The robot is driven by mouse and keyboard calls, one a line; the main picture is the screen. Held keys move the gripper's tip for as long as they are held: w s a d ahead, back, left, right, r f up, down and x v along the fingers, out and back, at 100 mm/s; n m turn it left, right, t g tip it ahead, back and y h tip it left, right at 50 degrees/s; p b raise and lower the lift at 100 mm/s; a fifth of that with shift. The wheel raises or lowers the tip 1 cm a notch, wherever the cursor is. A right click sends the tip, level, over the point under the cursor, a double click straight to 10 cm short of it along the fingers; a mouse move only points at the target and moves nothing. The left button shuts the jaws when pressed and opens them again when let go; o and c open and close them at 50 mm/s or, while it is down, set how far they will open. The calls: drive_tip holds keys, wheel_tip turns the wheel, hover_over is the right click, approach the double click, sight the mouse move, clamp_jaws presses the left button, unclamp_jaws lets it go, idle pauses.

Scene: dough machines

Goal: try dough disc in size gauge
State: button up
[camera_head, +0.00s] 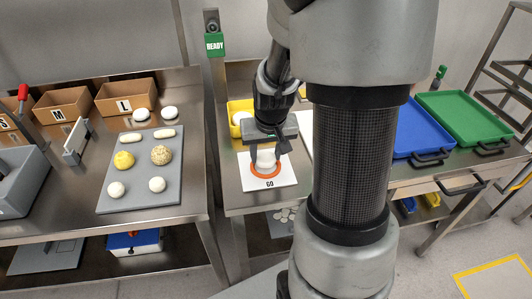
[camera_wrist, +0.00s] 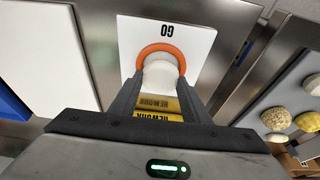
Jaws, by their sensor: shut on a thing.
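My gripper (camera_head: 266,156) is shut on a white dough disc (camera_wrist: 161,76), held between the fingertips. It also shows in the head view (camera_head: 265,159). The size gauge is an orange ring (camera_wrist: 145,50) on a white card (camera_wrist: 193,36) marked GO. In the head view the ring (camera_head: 267,175) lies below the disc, on the card (camera_head: 288,180) on the middle steel table. The disc overlaps the ring in both views. I cannot tell whether it is inside the ring or just above it. The fingers hide part of the disc.
A yellow bin (camera_head: 236,108) marked REWORK stands close behind the card. A grey board (camera_head: 140,194) with several dough pieces lies on the left table, with boxes marked M and L behind. Blue (camera_head: 407,135) and green (camera_head: 462,119) trays stand on the right. My arm hides the table's middle.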

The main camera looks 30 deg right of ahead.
drive_tip(key=shift+f+b, duration=0.65)
drive_tip(key=shift+f, duration=0.2)
drive_tip(key=o, duration=1.1)
drive_tip(key=shift+r, duration=0.15)
